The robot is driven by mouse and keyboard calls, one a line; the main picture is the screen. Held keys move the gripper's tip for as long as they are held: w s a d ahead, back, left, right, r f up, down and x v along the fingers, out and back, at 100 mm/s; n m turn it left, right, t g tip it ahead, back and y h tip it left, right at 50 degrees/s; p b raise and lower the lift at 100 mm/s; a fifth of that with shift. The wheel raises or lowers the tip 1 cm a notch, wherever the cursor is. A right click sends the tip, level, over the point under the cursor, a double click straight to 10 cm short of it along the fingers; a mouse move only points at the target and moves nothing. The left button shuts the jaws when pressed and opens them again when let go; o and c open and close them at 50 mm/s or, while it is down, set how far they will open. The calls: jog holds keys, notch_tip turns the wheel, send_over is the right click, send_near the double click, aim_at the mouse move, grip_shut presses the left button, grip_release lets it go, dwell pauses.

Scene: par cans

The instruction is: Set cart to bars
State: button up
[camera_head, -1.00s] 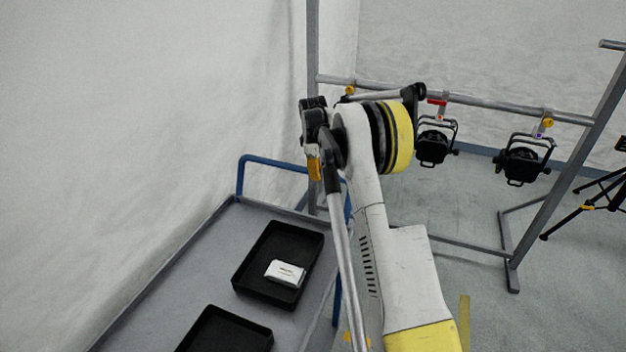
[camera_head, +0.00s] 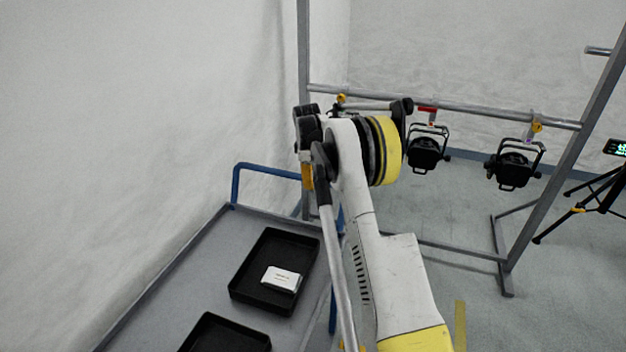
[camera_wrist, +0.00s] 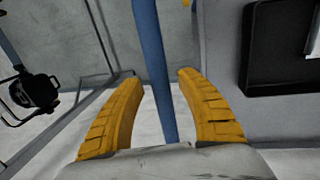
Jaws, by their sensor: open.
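The cart (camera_head: 195,268) is a grey-topped table at the lower left, with a blue tube handle (camera_head: 262,170) at its far end. In the wrist view a blue tube (camera_wrist: 152,60) runs down between the two yellow fingers of my gripper (camera_wrist: 154,85), which are open; I cannot tell whether they touch it. The bars are a grey metal frame with a horizontal crossbar (camera_head: 470,108) at the back right. Two black par cans (camera_head: 428,152) and (camera_head: 514,168) hang from it. In the head view my arm hides part of the crossbar and cart edge.
A black tray (camera_head: 248,262) with a white packet (camera_head: 281,279) lies on the cart, and a second black tray (camera_head: 228,335) is nearer. A black tripod (camera_head: 590,195) with a lit display stands at the right. Pale wall sheeting lies along the left.

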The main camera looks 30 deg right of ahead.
notch_tip(320, 180, up, 12)
jog(key=s+a, duration=0.1)
jog(key=a, duration=0.1)
jog(key=shift+s, duration=0.2)
jog(key=shift+d+f, duration=0.1)
jog(key=shift+f, duration=0.05)
jog(key=s+a+r+m+t+b, duration=0.1)
jog(key=s+a+r+m+t, duration=0.1)
jog(key=s+a+r, duration=0.45)
jog(key=s+a+r+m+t+b, duration=0.1)
jog(key=s+a+r, duration=0.2)
jog(key=s+a, duration=0.65)
jog(key=s+a+f+m+t, duration=0.1)
jog(key=s+a+f, duration=0.2)
jog(key=s, duration=0.3)
jog(key=s+a+f+m+t+y+b, duration=0.1)
jog(key=s+a+f, duration=0.2)
jog(key=s+a, duration=0.3)
jog(key=s+a+f+m+t+b, duration=0.1)
jog(key=s+a+f, duration=0.3)
jog(key=s, duration=0.4)
jog(key=shift+s+a+m+y, duration=0.2)
jog(key=shift+a+m+y, duration=0.2)
jog(key=shift+a+m, duration=0.25)
jog(key=shift+a, duration=0.1)
